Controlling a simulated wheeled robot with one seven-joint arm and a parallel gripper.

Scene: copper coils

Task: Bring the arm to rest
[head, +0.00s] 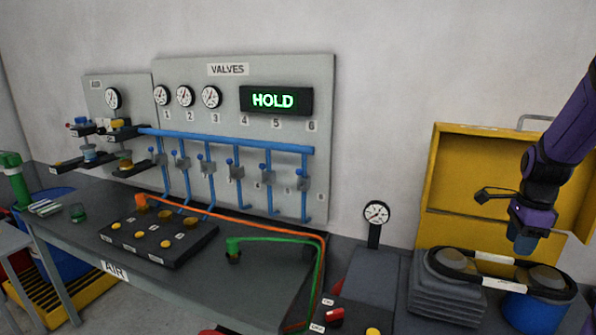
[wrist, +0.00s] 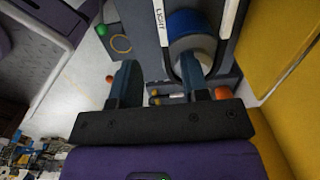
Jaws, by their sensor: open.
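My arm comes in from the upper right in the head view, purple and black, bent downward.
An open yellow case (head: 455,185) stands behind my gripper, close to it. A stack of grey slabs (head: 440,300) and a small gauge (head: 376,213) are to its left. Farther left are the valve panel (head: 290,150), reading HOLD, and a black block (head: 185,245) with yellow buttons.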

